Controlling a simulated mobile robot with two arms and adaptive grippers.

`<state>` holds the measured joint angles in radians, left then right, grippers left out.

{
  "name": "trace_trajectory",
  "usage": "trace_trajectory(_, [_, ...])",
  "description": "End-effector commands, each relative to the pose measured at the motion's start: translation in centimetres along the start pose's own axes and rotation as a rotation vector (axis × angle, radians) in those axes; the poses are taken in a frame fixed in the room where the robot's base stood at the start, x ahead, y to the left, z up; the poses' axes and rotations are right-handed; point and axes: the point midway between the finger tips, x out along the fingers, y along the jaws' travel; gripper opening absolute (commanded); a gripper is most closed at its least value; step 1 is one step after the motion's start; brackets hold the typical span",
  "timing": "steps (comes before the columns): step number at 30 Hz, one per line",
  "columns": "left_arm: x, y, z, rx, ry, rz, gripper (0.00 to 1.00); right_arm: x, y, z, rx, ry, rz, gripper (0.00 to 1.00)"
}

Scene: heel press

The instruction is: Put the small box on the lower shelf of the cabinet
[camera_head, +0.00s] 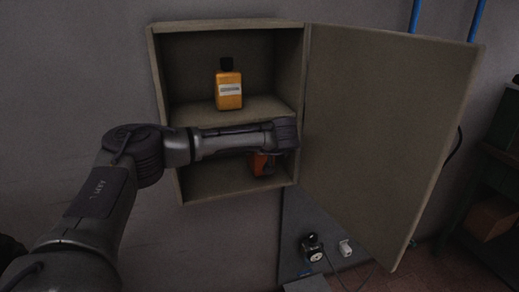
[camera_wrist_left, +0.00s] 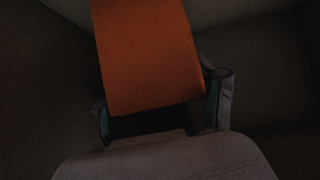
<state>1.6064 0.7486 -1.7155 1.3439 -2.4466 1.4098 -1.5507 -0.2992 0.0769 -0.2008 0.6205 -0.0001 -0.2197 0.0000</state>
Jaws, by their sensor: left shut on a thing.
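The small orange box (camera_head: 259,166) is in the lower compartment of the cabinet (camera_head: 157,88), partly hidden behind my left wrist. In the left wrist view the box (camera_wrist_left: 150,50) stands between the two fingers of my left gripper (camera_wrist_left: 160,98), which is shut on it. In the head view the arm reaches across the cabinet front and mostly hides this gripper. The lower shelf (camera_head: 213,180) shows bare to the left of the box. I cannot tell whether the box touches the shelf. My right gripper is not in view.
A yellow bottle (camera_head: 229,90) with a black cap stands on the upper shelf (camera_head: 188,113). The cabinet door (camera_head: 385,130) is wide open to the right. Below are a small dark device (camera_head: 312,248) and a white item (camera_head: 345,248).

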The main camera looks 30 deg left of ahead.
Motion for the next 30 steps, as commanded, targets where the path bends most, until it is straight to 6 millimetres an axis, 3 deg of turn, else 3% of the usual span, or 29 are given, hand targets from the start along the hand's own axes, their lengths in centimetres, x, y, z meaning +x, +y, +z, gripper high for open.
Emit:
trace_trajectory(4, [1.1, 0.0, -0.9, 0.0, 0.001, -0.001, 0.29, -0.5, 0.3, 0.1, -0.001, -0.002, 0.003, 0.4])
trace_trajectory(10, [1.8, 0.0, 0.3, 0.001, -0.001, 0.0, 0.29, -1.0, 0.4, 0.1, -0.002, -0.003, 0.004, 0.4])
trace_trajectory(18, [1.9, 0.0, 0.4, -0.001, 0.0, 0.0, 0.29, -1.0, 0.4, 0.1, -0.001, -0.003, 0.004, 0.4])
trace_trajectory(19, [1.9, -0.1, 0.5, 0.0, 0.0, 0.0, 0.74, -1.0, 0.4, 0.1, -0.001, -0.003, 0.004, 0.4])
trace_trajectory(24, [1.9, -0.1, 0.5, 0.0, 0.0, 0.0, 1.0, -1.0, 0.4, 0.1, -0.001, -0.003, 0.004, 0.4])
trace_trajectory(30, [1.9, -0.1, 0.4, -0.001, 0.0, 0.0, 1.0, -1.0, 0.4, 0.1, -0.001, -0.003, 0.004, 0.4])
